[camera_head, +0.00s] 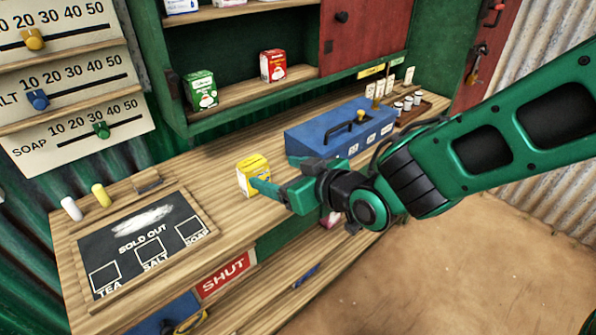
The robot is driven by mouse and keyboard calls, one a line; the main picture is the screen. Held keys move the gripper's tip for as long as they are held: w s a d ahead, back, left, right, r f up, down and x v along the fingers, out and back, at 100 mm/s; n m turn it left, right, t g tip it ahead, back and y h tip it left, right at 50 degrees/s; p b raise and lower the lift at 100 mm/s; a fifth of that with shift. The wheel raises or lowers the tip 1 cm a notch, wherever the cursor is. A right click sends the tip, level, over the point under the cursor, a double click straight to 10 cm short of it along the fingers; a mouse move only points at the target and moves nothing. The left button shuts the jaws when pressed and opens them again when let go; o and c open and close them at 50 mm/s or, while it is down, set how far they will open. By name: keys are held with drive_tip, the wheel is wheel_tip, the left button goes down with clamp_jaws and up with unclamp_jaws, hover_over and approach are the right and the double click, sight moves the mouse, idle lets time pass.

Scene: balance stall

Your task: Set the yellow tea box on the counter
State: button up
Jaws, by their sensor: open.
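The yellow tea box (252,174) stands upright on the wooden counter (215,178), to the left of the blue case. My gripper (268,185) is open right at the box, reaching in from the right. One green finger shows in front of the box's lower right side; the other finger is harder to make out. I cannot tell whether a finger touches the box.
A blue case (340,130) stands on the counter behind my gripper. A chalkboard (140,245) lies at the counter's left end, with chalks (101,195) beside it. Green (200,90) and red (273,66) boxes stand on the shelf above. Bare counter lies between chalkboard and yellow box.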

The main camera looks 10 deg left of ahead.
drive_tip(key=shift+d, duration=0.1)
drive_tip(key=w+d+f+m+h, duration=0.1)
drive_tip(key=w+d+m+h, duration=0.15)
drive_tip(key=d, duration=0.55)
drive_tip(key=w+d+f+m+h, duration=0.1)
drive_tip(key=w+d+h, duration=0.15)
drive_tip(key=d, duration=0.45)
drive_tip(key=s+d+m+g+h, duration=0.2)
drive_tip(key=d+m+h, duration=0.2)
drive_tip(key=d, duration=1.6)
drive_tip(key=s+d+m+g, duration=0.3)
drive_tip(key=s+d, duration=0.5)
drive_tip(key=s, duration=0.3)
drive_tip(key=s+d+r+m+g+h, duration=0.1)
drive_tip(key=s+d+m+g, duration=0.2)
drive_tip(key=s, duration=0.9)
drive_tip(key=d+m, duration=0.3)
drive_tip(key=d, duration=0.2)
drive_tip(key=shift+s+d+g, duration=0.2)
drive_tip(key=shift+s+g, duration=0.1)
